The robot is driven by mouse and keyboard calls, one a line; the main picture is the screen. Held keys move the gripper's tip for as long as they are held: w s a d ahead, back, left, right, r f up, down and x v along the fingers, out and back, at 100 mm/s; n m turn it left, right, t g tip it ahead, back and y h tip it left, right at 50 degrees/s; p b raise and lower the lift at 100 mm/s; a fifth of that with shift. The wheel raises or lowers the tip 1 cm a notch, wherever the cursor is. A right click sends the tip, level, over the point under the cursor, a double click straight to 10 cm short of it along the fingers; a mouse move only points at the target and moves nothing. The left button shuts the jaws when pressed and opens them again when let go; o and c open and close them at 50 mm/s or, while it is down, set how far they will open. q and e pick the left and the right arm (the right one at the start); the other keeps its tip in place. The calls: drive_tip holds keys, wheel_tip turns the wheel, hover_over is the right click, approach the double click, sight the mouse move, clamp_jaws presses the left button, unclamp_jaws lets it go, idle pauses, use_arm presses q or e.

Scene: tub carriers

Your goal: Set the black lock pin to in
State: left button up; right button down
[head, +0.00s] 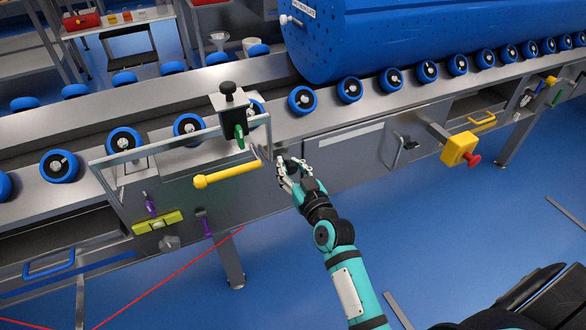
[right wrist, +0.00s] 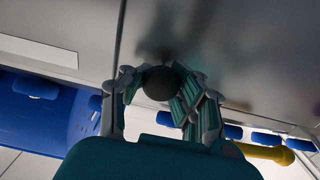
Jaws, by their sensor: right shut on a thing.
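A round black knob (right wrist: 160,83), which looks like the black lock pin, sits against the steel front panel between the fingers of my right gripper (right wrist: 158,85) in the right wrist view. My right gripper is shut on it. In the head view my right gripper (head: 286,170) is at the panel, just right of the yellow-handled lever, and its fingers mostly hide the knob. How far the pin stands out of the panel cannot be told. My left gripper is not in view.
A yellow lever handle (head: 228,174) is close left of my right gripper; its yellow end shows in the right wrist view (right wrist: 265,152). A box with a black knob and green tag (head: 232,112) stands above. A yellow block with a red knob (head: 460,149) juts out at right.

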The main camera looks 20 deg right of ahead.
drive_tip(key=shift+w, duration=0.45)
drive_tip(key=c, duration=1)
unclamp_jaws()
drive_tip(key=s, duration=1.2)
